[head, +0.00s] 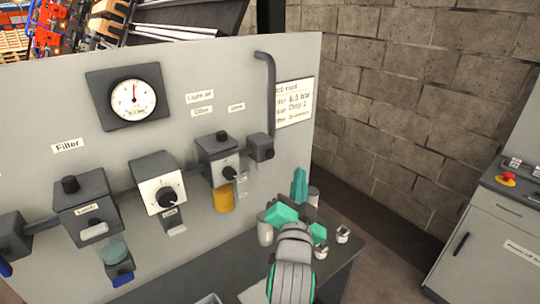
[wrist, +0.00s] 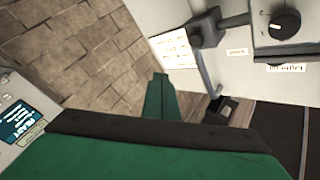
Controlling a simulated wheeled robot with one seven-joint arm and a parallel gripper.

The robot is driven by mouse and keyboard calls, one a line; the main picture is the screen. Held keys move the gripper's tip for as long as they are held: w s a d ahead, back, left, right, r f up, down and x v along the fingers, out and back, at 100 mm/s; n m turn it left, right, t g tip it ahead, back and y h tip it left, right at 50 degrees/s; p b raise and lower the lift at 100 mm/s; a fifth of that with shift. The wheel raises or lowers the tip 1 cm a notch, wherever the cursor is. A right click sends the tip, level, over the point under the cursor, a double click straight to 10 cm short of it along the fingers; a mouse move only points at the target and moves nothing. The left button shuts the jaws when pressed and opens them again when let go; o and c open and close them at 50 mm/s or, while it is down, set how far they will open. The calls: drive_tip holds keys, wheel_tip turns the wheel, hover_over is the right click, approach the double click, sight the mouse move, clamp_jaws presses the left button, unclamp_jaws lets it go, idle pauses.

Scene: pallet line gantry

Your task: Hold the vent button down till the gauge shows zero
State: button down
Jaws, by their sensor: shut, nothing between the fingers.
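The round gauge (head: 134,98) is on the upper left of the grey panel, and its red needle points almost straight up, with figures too small to read. A small label (head: 236,107), which seems to read "Vent", sits above a dark box (head: 218,146) with a black button (head: 222,136) on top. I cannot tell for sure that this is the vent button. The label also shows in the wrist view (wrist: 236,52). My teal gripper (head: 300,185) is shut and empty, right of and below the box, apart from the panel. The wrist view shows its finger (wrist: 159,98).
A pipe (head: 271,95) runs down to a small block (head: 262,148). An amber bowl (head: 223,199) hangs under the box. A dial unit (head: 158,183) is farther left. A dark bench (head: 340,270) lies below, and a cabinet with a red button (head: 506,179) stands at right.

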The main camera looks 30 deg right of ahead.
sight(270, 154)
drive_tip(key=w, duration=0.8)
drive_tip(key=shift+w+a, duration=0.2)
drive_tip(key=shift+a, duration=0.15)
drive_tip(key=shift+w, duration=0.1)
idle(0.3)
drive_tip(key=shift+a, duration=0.1)
drive_tip(key=shift+d, duration=0.25)
drive_tip(key=shift+a, duration=0.15)
idle(0.6)
drive_tip(key=shift+w, duration=0.1)
